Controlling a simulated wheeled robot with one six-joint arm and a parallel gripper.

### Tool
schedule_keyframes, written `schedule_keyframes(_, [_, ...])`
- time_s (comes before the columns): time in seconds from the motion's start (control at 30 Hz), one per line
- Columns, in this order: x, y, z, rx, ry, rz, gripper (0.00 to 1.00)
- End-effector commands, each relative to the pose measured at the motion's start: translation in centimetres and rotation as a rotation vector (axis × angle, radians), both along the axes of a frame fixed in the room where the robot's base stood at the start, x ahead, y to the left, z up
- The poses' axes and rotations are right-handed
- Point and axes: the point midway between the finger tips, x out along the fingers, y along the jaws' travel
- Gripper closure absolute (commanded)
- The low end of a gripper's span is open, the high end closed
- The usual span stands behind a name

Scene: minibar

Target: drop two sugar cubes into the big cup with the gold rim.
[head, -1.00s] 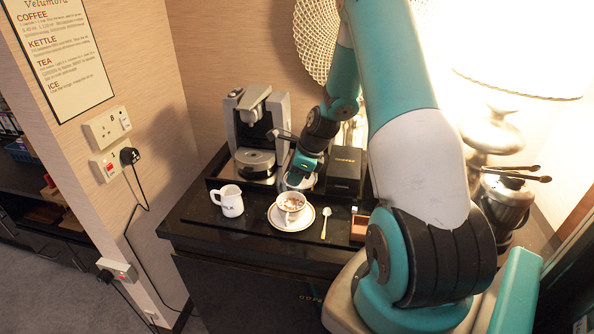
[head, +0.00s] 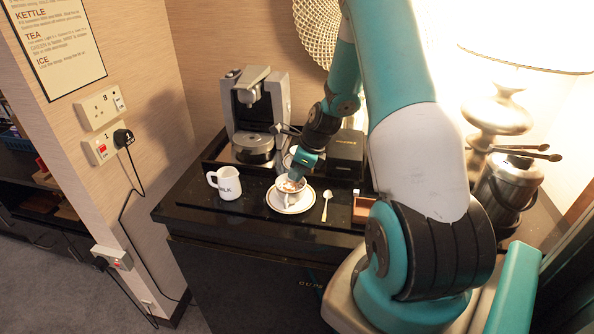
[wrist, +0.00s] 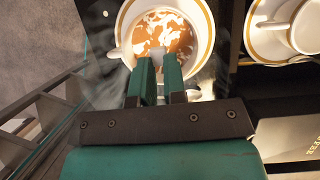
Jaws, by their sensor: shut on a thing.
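The big cup with the gold rim (head: 290,198) stands on its white saucer (head: 288,209) near the counter's front, partly hidden by my gripper (head: 293,178). In the wrist view the cup (wrist: 208,32) holds a brown drink with white patches (wrist: 166,22). My gripper also shows there (wrist: 158,58), with its fingers over the cup's near side. It is shut on a small pale piece (wrist: 157,51), apparently a sugar cube, mostly hidden between the fingertips. I cannot tell how high it is above the drink.
A spoon (head: 326,206) and a small brown box (head: 363,207) lie to the right. A coffee machine (head: 258,112) and a black box (head: 347,152) stand behind. A second gold-rimmed cup (wrist: 309,28) shows in the wrist view.

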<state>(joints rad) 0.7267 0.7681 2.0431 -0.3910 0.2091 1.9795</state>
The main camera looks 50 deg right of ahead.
Motion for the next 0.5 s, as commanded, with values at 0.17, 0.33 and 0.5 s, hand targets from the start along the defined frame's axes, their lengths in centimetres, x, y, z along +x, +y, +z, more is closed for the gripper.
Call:
schedule_keyframes(0.17, [0.01, -0.01, 0.02, 0.0, 0.0, 0.0, 1.0])
schedule_keyframes(0.33, [-0.01, 0.0, 0.02, 0.0, 0.0, 0.0, 0.59])
schedule_keyframes(0.5, [-0.01, 0.0, 0.02, 0.0, 0.0, 0.0, 0.59])
